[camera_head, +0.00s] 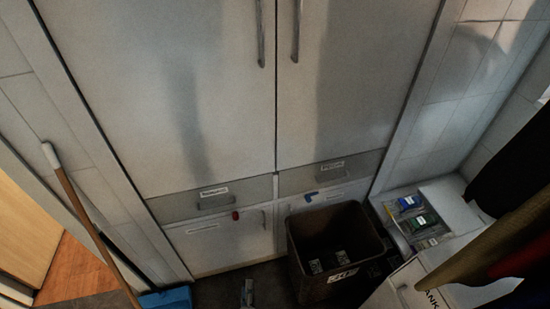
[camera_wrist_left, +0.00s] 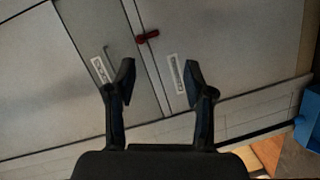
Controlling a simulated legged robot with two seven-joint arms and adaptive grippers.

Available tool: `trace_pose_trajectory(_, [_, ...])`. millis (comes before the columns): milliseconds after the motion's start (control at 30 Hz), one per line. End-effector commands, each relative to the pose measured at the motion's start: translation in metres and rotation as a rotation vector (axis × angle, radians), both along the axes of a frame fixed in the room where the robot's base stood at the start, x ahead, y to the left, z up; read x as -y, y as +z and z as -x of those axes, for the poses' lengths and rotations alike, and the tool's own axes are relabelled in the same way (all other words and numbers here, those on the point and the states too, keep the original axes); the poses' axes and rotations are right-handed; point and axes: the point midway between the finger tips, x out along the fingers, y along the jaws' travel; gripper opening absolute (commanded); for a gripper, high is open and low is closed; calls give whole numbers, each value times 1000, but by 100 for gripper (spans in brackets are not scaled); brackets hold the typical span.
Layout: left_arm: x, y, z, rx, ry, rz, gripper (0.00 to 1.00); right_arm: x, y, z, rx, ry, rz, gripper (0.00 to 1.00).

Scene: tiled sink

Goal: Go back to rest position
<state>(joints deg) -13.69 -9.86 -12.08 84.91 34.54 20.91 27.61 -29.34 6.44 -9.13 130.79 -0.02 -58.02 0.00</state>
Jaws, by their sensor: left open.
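Most of my left arm is out of the head view. My right gripper is not seen in either view.
A tall pale cabinet (camera_head: 165,85) fills the middle. A brown bin (camera_head: 335,235) stands before it. A broom (camera_head: 80,205) and blue dustpan (camera_head: 166,299) are at left.

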Motion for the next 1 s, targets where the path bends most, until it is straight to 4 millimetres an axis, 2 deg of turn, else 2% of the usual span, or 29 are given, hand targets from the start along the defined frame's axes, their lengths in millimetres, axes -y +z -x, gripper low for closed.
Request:
trace_pose_trajectory(167, [10, -23, 24, -155, -208, -208, 53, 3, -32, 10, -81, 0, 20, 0])
trace_pose_trajectory(267, [10, -46, 49, -278, -357, -357, 53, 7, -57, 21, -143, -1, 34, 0])
trace_pose_trajectory(333, [4, -65, 75, -386, -482, -485, 53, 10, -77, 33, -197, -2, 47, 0])
trace_pose_trajectory(433, [-20, -95, 128, -583, -692, -693, 53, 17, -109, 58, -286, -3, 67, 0])
trace_pose_trajectory(500, [-44, -112, 168, -721, -831, -824, 53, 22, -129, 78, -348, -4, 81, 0])
trace_pose_trajectory(600, [-77, -125, 213, -882, -981, -955, 53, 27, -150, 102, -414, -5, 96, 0])
trace_pose_trajectory(700, [-101, -129, 243, -988, -1073, -1028, 53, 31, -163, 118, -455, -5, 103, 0])
trace_pose_trajectory(800, [-113, -132, 256, -1040, -1116, -1061, 53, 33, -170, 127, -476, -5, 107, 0])
trace_pose_trajectory(1000, [-114, -132, 258, -1045, -1121, -1064, 53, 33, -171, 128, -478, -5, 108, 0])
